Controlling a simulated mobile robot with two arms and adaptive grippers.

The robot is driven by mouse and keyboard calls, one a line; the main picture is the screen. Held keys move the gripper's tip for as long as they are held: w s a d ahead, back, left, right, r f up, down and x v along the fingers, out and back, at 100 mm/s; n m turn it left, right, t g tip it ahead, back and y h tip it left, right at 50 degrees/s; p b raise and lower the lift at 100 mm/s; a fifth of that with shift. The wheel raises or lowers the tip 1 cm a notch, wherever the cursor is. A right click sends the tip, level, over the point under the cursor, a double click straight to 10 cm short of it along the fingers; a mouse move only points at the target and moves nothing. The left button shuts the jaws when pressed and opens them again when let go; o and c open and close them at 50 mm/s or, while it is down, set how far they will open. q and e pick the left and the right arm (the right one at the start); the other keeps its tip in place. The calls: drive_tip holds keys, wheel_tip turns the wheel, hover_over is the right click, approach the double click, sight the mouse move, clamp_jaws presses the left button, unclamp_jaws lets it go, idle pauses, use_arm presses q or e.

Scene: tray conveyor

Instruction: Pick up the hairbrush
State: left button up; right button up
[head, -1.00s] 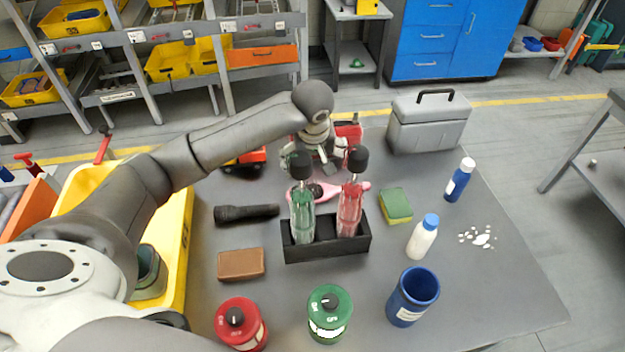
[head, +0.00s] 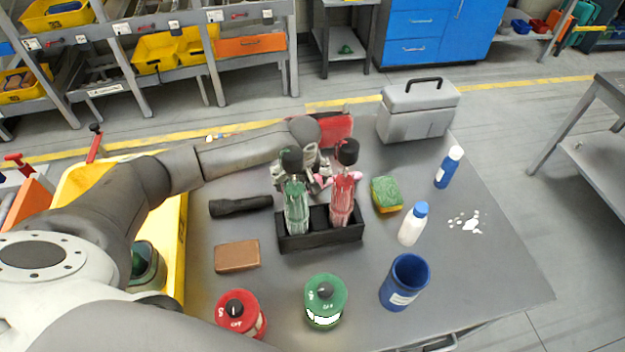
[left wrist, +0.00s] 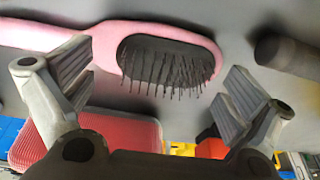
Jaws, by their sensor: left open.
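The pink hairbrush (left wrist: 80,45) has a dark bristle pad (left wrist: 165,62) and lies on the grey table. In the head view, only bits of pink (head: 322,181) show behind the rack; the bottles and my gripper hide the rest. My left gripper (head: 313,172) is low over the table behind the bottle rack. In the left wrist view the left gripper (left wrist: 155,88) is open, with one finger on each side of the brush head. I cannot tell whether either finger touches it. My right gripper is not in view.
A black rack (head: 320,233) with a green bottle (head: 296,205) and a red bottle (head: 341,200) stands directly in front of the gripper. A flashlight (head: 240,205) lies to the left, a sponge (head: 386,194) to the right. A grey toolbox (head: 418,110) stands behind right.

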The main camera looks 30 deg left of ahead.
use_arm(q)
drive_tip(key=shift+w+a+f, duration=0.1)
drive_tip(key=shift+f, duration=0.25)
drive_tip(key=shift+c, duration=0.3)
